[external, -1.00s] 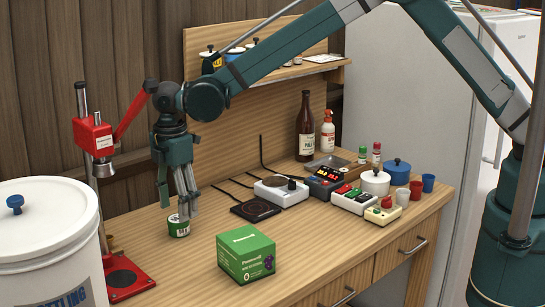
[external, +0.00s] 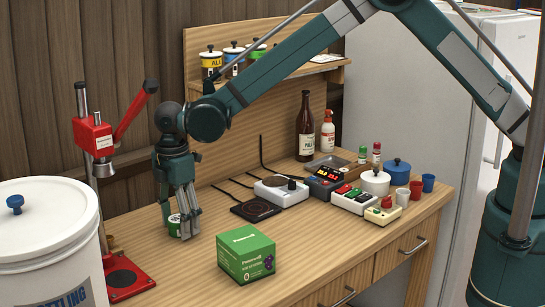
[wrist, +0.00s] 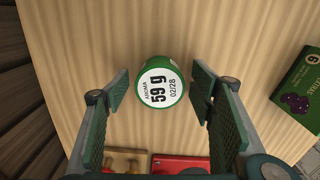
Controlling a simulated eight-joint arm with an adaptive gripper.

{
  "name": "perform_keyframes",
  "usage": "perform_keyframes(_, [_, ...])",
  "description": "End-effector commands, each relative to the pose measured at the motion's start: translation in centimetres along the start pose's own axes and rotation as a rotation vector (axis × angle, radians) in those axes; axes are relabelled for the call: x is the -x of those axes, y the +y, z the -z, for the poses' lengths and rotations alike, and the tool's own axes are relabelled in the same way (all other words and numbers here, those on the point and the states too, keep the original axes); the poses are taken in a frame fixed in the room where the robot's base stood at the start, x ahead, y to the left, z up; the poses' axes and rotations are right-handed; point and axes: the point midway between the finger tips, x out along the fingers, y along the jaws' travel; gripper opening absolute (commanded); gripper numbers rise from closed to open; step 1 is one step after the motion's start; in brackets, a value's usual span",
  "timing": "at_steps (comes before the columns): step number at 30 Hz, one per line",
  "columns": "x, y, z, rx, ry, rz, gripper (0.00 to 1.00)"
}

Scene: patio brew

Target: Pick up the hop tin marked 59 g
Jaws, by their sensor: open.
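The green hop tin (wrist: 160,84) stands on the wooden bench; its white lid label reads "AROMA 59 g 02/28" in the wrist view. In the external view the tin (external: 174,226) is partly hidden by my fingers. My gripper (wrist: 160,95) is open, with one finger on each side of the tin and a visible gap on both sides. In the external view my gripper (external: 183,226) points down at the tin, its fingertips low, near the bench top.
A green box (external: 246,254) stands to the right of the tin. A red bottle capper (external: 122,275) stands at left, behind a large white bucket (external: 45,240). A black hot plate (external: 256,209) lies behind the box. Bare bench surrounds the tin.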

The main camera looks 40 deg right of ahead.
Motion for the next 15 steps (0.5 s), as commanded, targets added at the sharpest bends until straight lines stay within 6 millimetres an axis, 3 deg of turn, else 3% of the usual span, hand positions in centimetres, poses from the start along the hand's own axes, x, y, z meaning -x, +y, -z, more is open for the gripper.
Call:
perform_keyframes(7, [0.01,0.00,0.00,0.000,0.000,0.000,0.54])
perform_keyframes(13, [0.01,0.00,0.00,0.000,0.000,0.000,0.27])
perform_keyframes(15, [0.01,0.00,0.00,0.000,0.000,0.000,0.25])
